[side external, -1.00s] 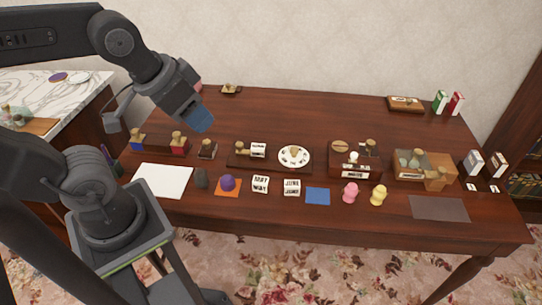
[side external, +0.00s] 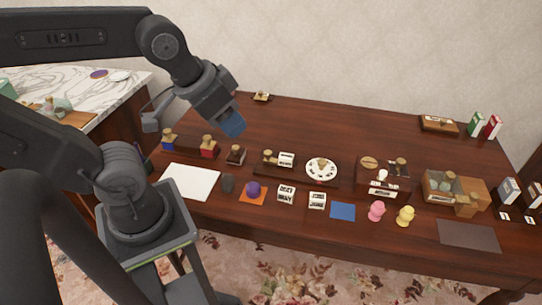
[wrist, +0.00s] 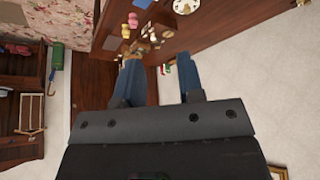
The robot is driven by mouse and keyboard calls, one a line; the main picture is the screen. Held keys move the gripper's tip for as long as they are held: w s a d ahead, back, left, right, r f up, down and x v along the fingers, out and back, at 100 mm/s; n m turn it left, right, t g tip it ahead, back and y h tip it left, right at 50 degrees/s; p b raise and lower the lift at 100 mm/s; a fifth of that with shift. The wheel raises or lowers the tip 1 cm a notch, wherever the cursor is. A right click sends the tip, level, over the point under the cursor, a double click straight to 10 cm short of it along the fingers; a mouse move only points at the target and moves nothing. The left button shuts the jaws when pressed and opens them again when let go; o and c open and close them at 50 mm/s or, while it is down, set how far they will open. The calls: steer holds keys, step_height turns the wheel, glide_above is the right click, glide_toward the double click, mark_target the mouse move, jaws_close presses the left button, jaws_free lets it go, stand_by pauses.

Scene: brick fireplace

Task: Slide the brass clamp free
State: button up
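My gripper (side external: 234,125) hangs above the back left part of the table in the side view, well clear of the objects. In the wrist view its two blue fingers (wrist: 160,62) stand apart with nothing between them. I cannot pick out the brass clamp with certainty. Small brass-coloured pieces sit on a wooden block at the back right (side external: 439,124), on a small plate at the back left (side external: 262,96), and on the long dark base (side external: 290,170) that holds the white dial (side external: 322,170). A wooden box with an open compartment (side external: 443,186) stands at the right.
The middle back of the table is clear.

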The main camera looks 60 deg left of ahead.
steer(key=shift+w+a, duration=0.1)
steer(key=shift+w, duration=0.1)
steer(key=shift+c, duration=0.7)
steer(key=w+a+f, duration=0.1)
steer(key=w+n+g+y, duration=0.1)
steer(key=w, duration=0.1)
steer(key=w+a+f+n+y, duration=0.1)
steer(key=w, duration=0.1)
steer(key=shift+a+f+g, duration=0.3)
steer(key=shift+g, duration=0.1)
jaws_close()
steer(key=w+a+f+n+g+y, duration=0.1)
steer(key=w+a+f+n+y, duration=0.1)
steer(key=w+a+f, duration=0.2)
steer(key=w+a+f+n+g+y, duration=0.1)
steer(key=w+a+f+n+y, duration=0.2)
steer(key=w+f, duration=0.7)
step_height(320, 180, down, 5)
steer(key=shift+w+a+f+g, duration=0.1)
steer(key=shift+w+a+g, duration=0.25)
steer(key=shift+a, duration=0.1)
